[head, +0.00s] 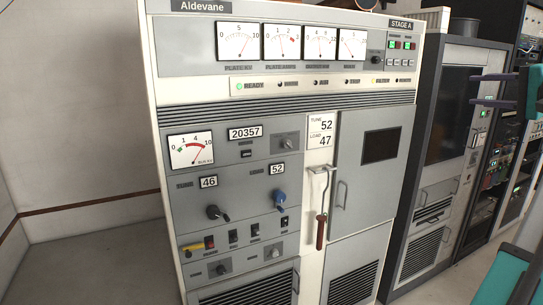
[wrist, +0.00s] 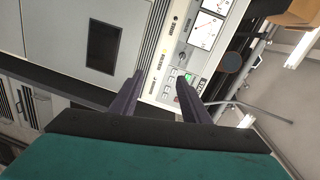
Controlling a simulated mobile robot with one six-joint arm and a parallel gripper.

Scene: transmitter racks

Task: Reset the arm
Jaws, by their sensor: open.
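My gripper (head: 473,87) is at the right edge of the head view, its two dark fingers apart and pointing left, with part of its teal body showing. In the wrist view my gripper (wrist: 160,80) is open and empty. Its fingers reach up from the dark and teal body at the bottom, in front of the Stage A rack's upper panel. Another teal part of my arm (head: 508,275) shows at the lower right of the head view. The rest of the arm is out of view.
The white and grey Aldevane transmitter rack (head: 322,210) fills the middle, with meters, knobs and a red-handled lever (head: 321,232) hanging on its front. Darker equipment racks (head: 440,150) stand to the right. Bare wall and open floor (head: 80,265) lie to the left.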

